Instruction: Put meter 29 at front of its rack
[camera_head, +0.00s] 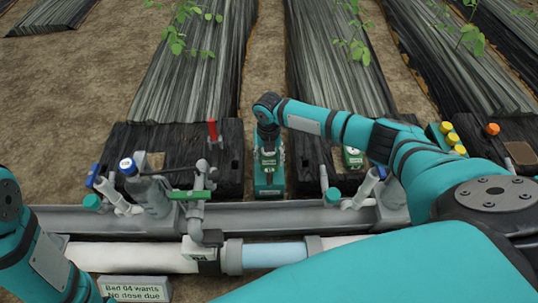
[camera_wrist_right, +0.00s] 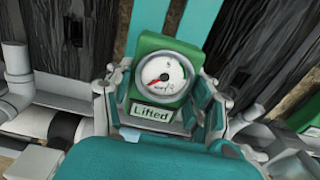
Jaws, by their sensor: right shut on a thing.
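My right gripper (camera_head: 268,140) (camera_wrist_right: 162,100) is shut on a green meter (camera_wrist_right: 163,72), one finger on each side of it. The meter has a round white dial with a red needle and a label reading "Lifted". In the head view the green meter (camera_head: 269,160) shows only partly, at a teal strip (camera_head: 270,182) between two dark boards; I cannot tell whether it touches the strip. A second green meter (camera_head: 352,157) stands to the right, also at the right edge of the wrist view (camera_wrist_right: 302,112). No number 29 is readable. My left gripper is out of view.
A grey channel (camera_head: 270,215) and pipe (camera_head: 272,255) run across the front. Fittings with a blue cap (camera_head: 127,166) and a red handle (camera_head: 212,130) stand left. Yellow-capped parts (camera_head: 452,138) are at right. A sign (camera_head: 135,289) reads "Bed 04 wants No dose due".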

